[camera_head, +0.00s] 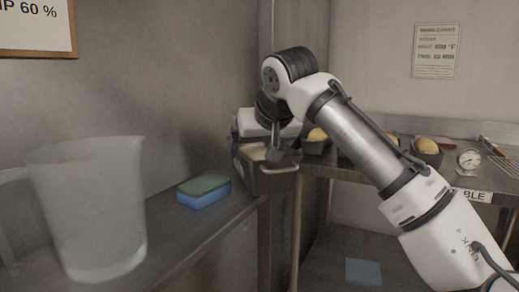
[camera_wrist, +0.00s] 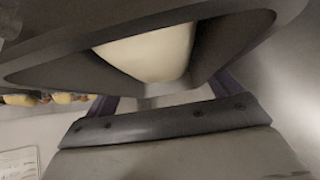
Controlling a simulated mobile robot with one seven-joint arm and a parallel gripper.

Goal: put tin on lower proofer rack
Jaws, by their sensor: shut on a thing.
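A dark tin (camera_head: 268,181) with pale dough in it hangs in my gripper (camera_head: 277,153), which is shut on it. The tin is roughly level, above and beyond the far end of the left counter, close to the corner. In the wrist view the tin's dark wall (camera_wrist: 225,45) and the pale dough (camera_wrist: 150,50) fill the top. The fingertips are partly hidden by the tin and my wrist. A lower shelf (camera_head: 335,250) shows under the right-hand counter; I cannot tell whether it is the proofer rack.
The left counter holds a translucent jug (camera_head: 90,215) and a green-blue sponge (camera_head: 204,191). The right counter (camera_head: 440,179) holds several tins with yellowish loaves, a round dial (camera_head: 469,160) and a wire rack (camera_head: 503,165). A blue square (camera_head: 363,271) lies on the lower shelf.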

